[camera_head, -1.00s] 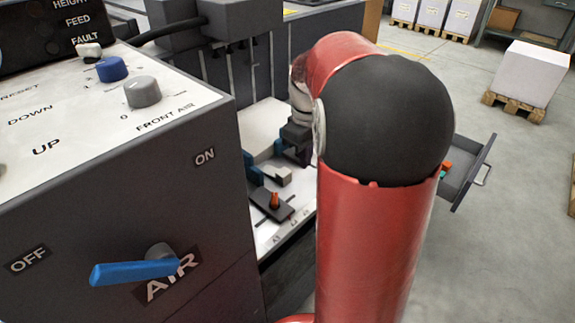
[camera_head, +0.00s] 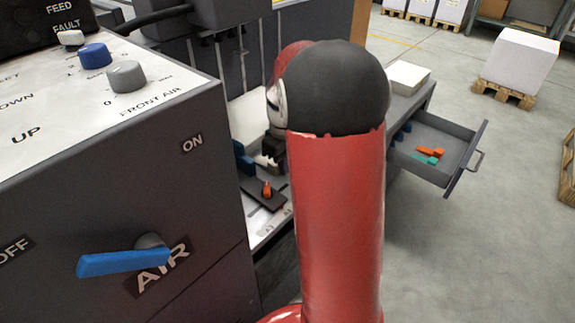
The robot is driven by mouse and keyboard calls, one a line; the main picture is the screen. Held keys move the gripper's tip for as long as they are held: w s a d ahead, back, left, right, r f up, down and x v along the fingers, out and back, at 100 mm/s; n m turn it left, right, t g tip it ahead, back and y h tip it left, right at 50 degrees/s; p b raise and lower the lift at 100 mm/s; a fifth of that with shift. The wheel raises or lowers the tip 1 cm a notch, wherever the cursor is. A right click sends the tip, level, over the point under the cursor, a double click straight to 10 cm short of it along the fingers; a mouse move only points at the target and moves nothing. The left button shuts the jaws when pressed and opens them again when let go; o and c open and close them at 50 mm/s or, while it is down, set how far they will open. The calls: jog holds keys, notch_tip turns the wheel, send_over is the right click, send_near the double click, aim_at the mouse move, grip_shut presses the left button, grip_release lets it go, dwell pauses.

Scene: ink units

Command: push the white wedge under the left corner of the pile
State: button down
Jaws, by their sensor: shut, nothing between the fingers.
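The white pile (camera_head: 246,116) stands on the machine's bed, left of my red arm; the arm hides its right part. A small whitish piece (camera_head: 264,160), which looks like the wedge, lies at the near side of the pile next to a blue block (camera_head: 243,158). I cannot tell whether it touches the pile's corner. My gripper (camera_head: 274,152) is a dark shape just right of this piece, partly behind my arm. It looks shut and empty; its fingertips are hard to make out.
A dark plate with an orange knob (camera_head: 267,189) lies in front. The console with the blue AIR lever (camera_head: 122,263) fills the left. An open drawer (camera_head: 425,172) with orange and green pieces juts out at right.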

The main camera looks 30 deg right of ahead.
aim_at(265, 161)
jog(key=shift+w, duration=0.1)
jog(key=w+p, duration=0.1)
jog(key=w, duration=0.1)
jog(key=w+a, duration=0.1)
jog(key=w+a+p, duration=0.1)
jog(key=w, duration=0.1)
jog(key=shift+w+a+r+p, duration=0.1)
jog(key=shift+w+r+p, duration=0.05)
jog(key=shift+w+p, duration=0.2)
jog(key=shift+w+a, duration=0.2)
jog(key=shift+w, duration=0.2)
